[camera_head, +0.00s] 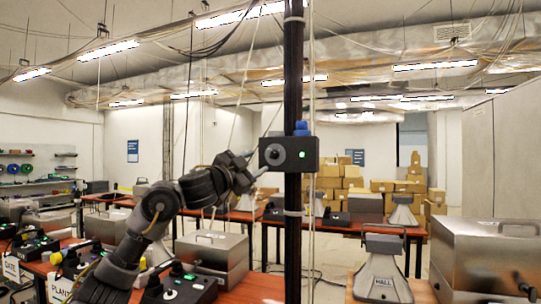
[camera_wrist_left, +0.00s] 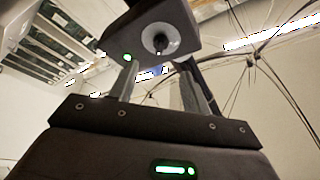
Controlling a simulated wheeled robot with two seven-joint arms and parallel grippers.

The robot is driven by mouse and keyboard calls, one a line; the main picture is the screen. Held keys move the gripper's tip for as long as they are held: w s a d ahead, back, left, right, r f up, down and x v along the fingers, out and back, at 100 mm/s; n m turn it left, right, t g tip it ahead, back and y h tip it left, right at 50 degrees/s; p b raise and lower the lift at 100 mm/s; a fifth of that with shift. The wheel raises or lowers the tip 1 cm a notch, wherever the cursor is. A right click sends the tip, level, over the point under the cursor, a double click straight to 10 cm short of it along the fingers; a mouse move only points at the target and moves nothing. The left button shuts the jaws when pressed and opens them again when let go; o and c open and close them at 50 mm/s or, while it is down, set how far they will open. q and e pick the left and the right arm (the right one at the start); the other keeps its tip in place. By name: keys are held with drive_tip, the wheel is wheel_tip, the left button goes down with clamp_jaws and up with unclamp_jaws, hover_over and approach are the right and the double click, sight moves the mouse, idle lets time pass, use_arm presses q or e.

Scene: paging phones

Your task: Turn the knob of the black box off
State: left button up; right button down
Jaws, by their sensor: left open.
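The black box (camera_head: 289,154) is fixed to a dark vertical post. It has a round dark knob (camera_head: 277,154) on its front and a lit green light (camera_head: 302,154) beside it. In the left wrist view the knob (camera_wrist_left: 160,42) has a pale round base, and the green light (camera_wrist_left: 127,57) is lit. My left gripper (camera_head: 259,161) is just left of the box, near the knob. In the wrist view its two fingers (camera_wrist_left: 156,76) are apart, with nothing between them, pointing toward the knob's face. Contact with the knob cannot be told. My right gripper is not in view.
The dark post (camera_head: 293,80) runs from top to bottom. A metal case (camera_head: 212,252) and a black control box (camera_head: 180,289) stand at lower left. Cardboard boxes (camera_head: 340,183) lie behind.

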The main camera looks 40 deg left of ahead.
sight(273, 155)
use_arm(q)
drive_tip(key=p+x, duration=0.2)
drive_tip(key=x, duration=0.5)
drive_tip(key=shift+w+r+p, duration=0.15)
drive_tip(key=shift+w+p, duration=0.15)
drive_tip(key=shift+p, duration=0.1)
drive_tip(key=shift+w, duration=0.6)
drive_tip(key=shift+c, duration=0.5)
drive_tip(key=c, duration=0.9)
